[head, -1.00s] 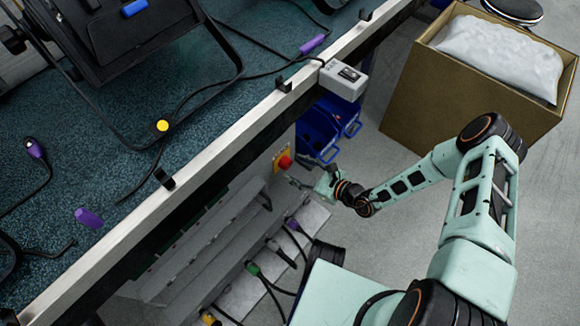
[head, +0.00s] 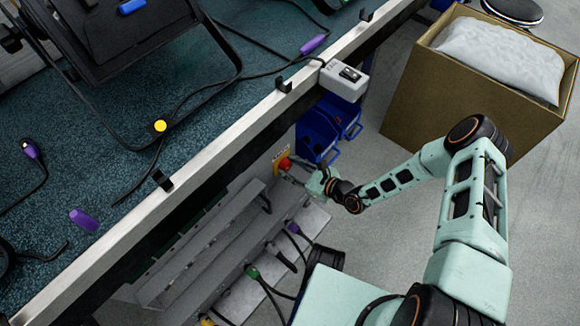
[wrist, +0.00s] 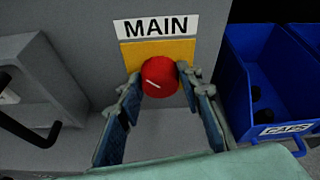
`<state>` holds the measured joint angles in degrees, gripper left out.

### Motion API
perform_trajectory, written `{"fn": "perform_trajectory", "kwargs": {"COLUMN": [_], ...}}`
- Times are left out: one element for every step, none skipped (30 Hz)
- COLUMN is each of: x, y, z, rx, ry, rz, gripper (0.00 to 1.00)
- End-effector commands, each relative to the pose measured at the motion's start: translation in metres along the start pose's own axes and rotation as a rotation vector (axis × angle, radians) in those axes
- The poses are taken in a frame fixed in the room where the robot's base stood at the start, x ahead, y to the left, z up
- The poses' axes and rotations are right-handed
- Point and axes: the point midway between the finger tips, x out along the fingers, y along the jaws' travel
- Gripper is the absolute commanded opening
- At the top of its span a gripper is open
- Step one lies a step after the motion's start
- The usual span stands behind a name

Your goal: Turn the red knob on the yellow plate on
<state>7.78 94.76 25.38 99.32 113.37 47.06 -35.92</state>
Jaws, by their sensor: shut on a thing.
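The red knob (wrist: 161,78) is round with a white mark line that slants a little from horizontal. It sits on the yellow plate (wrist: 186,48), under a white label reading MAIN (wrist: 158,28). In the wrist view my gripper (wrist: 160,85) has one finger on each side of the knob, shut on it. In the head view the knob (head: 285,164) shows small on the grey cabinet's end, with my gripper (head: 301,175) reaching it from the right. Part of the yellow plate is hidden behind the knob and fingers.
Blue bins (head: 318,135) stand close beside the plate; one (wrist: 262,85) shows at right in the wrist view. The bench edge (head: 215,140) runs above, with a grey switch box (head: 344,79). Cables and plugs lie at the cabinet's foot. A cardboard box (head: 470,110) stands behind my arm.

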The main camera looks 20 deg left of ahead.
Motion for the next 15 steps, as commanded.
{"fn": "perform_trajectory", "kwargs": {"x": [-0.0001, -0.0001, -0.0001, -0.0001, 0.0, 0.0, 0.0001, 0.0002, 0.0002, 0.0003, 0.0004, 0.0005, 0.0006, 0.0007, 0.0008], "y": [0.0001, 0.0, 0.0, -0.0001, -0.0002, -0.0003, -0.0004, -0.0006, -0.0006, -0.0007, -0.0009, -0.0011, -0.0011, -0.0014, -0.0016], "z": [0.0, -0.0001, -0.0002, -0.0003, -0.0005, -0.0007, -0.001, -0.0012, -0.0015, -0.0017, -0.002, -0.0024, -0.0027, -0.0033, -0.0037], "rx": [0.0, 0.0, 0.002, 0.004, 0.007, 0.012, 0.018, 0.026, 0.036, 0.047, 0.059, 0.078, 0.093, 0.111, 0.135], "ry": [0.0, 0.0, 0.0, 0.0, 0.0, 0.0, -0.001, -0.001, -0.002, -0.003, -0.004, -0.005, -0.006, -0.007, -0.008], "rz": [0.0, 0.001, 0.001, 0.002, 0.003, 0.005, 0.007, 0.01, 0.015, 0.019, 0.024, 0.031, 0.037, 0.044, 0.054], "gripper": [0.09, 0.09, 0.09, 0.09, 0.09, 0.09, 0.09, 0.09, 0.09, 0.09, 0.09, 0.09, 0.09, 0.09, 0.09]}}
